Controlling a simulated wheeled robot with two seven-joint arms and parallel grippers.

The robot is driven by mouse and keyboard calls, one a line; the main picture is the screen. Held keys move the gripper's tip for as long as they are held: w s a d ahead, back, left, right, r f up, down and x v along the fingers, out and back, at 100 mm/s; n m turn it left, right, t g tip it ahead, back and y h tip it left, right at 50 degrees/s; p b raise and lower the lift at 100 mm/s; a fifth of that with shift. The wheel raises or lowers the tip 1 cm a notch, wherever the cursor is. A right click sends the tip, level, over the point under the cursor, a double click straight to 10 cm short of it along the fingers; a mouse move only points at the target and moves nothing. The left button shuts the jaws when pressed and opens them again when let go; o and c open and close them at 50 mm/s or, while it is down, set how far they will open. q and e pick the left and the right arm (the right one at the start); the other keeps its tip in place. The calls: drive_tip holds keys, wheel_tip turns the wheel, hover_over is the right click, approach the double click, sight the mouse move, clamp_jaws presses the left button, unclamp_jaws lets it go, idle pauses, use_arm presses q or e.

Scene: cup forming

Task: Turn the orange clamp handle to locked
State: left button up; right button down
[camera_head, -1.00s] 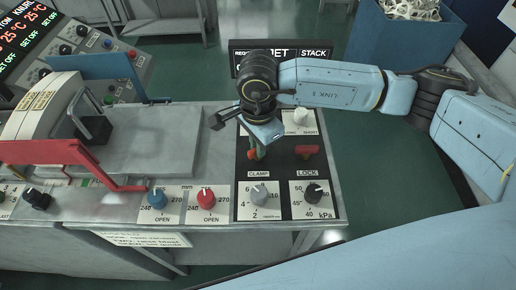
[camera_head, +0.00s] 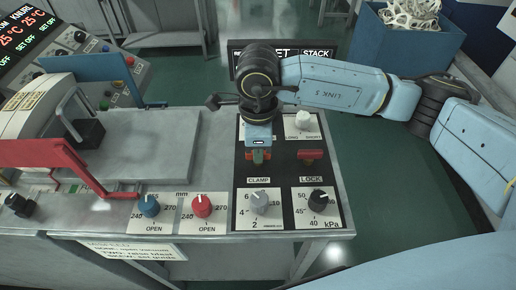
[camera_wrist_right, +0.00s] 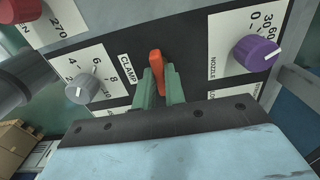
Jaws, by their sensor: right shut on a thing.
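The orange clamp handle (camera_wrist_right: 156,62) stands up between the green fingers of my right gripper (camera_wrist_right: 160,88) in the right wrist view, beside the CLAMP label (camera_wrist_right: 127,68). In the head view my right gripper (camera_head: 259,157) is over the black panel (camera_head: 282,172), just above the CLAMP label, and only a bit of orange handle shows at its fingertips. The gripper is shut on the handle. The handle's base is partly hidden by the fingers. My left gripper is not in view.
A red handle (camera_head: 311,155) sits right of my gripper, above the LOCK label. Grey (camera_head: 259,202) and black (camera_head: 317,200) knobs are below. Blue (camera_head: 149,206) and red (camera_head: 202,206) knobs are to the left. A red bar (camera_head: 60,158) crosses the machine.

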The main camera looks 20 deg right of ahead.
idle(0.4)
drive_tip(key=c, duration=1.5)
unclamp_jaws()
drive_tip(key=shift+o, duration=0.2)
drive_tip(key=shift+r, duration=0.1)
wheel_tip(320, 180, up, 13)
drive_tip(key=shift+r, duration=0.15)
